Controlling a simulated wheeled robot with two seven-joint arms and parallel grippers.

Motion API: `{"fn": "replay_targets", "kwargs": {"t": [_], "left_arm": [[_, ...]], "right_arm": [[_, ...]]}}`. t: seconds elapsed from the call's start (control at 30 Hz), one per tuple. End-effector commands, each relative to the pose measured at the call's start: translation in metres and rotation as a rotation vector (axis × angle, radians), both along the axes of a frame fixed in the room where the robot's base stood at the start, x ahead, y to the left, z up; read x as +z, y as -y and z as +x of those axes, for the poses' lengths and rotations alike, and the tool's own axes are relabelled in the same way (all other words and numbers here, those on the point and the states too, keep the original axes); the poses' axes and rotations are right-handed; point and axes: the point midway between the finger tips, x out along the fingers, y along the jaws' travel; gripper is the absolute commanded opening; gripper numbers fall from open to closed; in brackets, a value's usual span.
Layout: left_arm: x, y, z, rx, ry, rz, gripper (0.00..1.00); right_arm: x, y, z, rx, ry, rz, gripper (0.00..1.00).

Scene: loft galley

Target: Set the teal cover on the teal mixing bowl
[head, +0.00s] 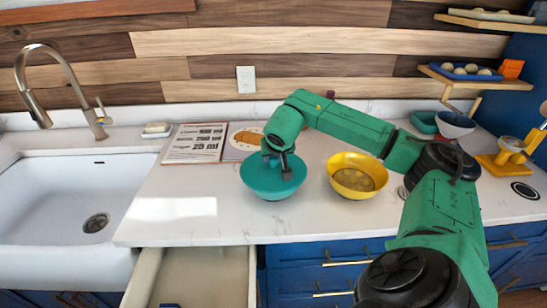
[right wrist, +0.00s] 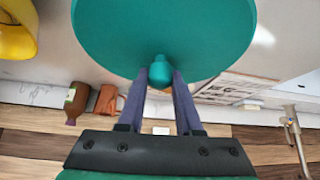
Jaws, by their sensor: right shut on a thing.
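The teal mixing bowl (head: 272,193) stands on the white counter, left of the yellow bowl. The teal cover (head: 252,172) is level over its mouth and hides its inside. I cannot tell whether the cover rests on the rim or is slightly above it. My right gripper (head: 284,168) comes down onto the cover from above. In the right wrist view the teal cover (right wrist: 165,30) fills the top, and the right gripper (right wrist: 160,82) is shut on its knob (right wrist: 159,69). My left gripper is not in view.
A yellow bowl (head: 357,176) stands close on the right. A recipe sheet (head: 196,143) and a board (head: 245,140) lie behind on the left. The sink (head: 70,190) is at far left. An open drawer (head: 195,277) juts out below the counter.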

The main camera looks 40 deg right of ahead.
Motion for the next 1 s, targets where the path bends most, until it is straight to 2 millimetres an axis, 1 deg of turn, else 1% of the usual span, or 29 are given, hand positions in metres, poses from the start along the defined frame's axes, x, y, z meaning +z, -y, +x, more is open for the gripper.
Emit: {"fn": "replay_targets", "kwargs": {"t": [0.2, 0.23, 0.27, 0.3, 0.33, 0.53, 0.57, 0.6, 0.63, 0.9, 1.0], "left_arm": [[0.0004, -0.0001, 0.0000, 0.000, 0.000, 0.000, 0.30], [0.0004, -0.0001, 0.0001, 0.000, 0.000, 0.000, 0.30], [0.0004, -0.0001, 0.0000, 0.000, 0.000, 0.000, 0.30], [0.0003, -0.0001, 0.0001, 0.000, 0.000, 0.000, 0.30], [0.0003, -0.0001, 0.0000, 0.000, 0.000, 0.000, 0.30], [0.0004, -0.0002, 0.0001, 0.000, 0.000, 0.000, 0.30], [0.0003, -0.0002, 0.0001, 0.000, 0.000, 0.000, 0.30], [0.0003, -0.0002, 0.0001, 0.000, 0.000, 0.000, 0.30], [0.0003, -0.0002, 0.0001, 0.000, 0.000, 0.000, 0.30], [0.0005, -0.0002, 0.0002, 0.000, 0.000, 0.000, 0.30], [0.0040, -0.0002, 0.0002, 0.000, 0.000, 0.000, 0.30]], "right_arm": [[-0.0014, 0.0000, -0.0002, 0.000, -0.002, -0.001, 0.00], [-0.0014, 0.0000, -0.0002, 0.000, -0.002, -0.001, 0.38], [-0.0015, -0.0001, -0.0003, 0.000, -0.002, -0.001, 0.49], [-0.0015, -0.0001, -0.0003, 0.000, -0.002, -0.001, 0.64], [-0.0015, -0.0001, -0.0003, 0.000, -0.002, -0.001, 0.69], [-0.0013, -0.0001, -0.0002, 0.000, -0.002, -0.001, 0.69], [-0.0015, -0.0001, -0.0003, 0.000, -0.002, -0.001, 0.73], [-0.0014, -0.0001, -0.0002, 0.000, -0.002, -0.001, 0.88], [-0.0014, 0.0000, -0.0002, 0.000, -0.002, -0.001, 0.99], [-0.0010, -0.0001, -0.0001, 0.000, -0.001, 0.001, 0.99], [0.0030, -0.0001, -0.0001, 0.000, 0.000, 0.000, 0.99]]}}
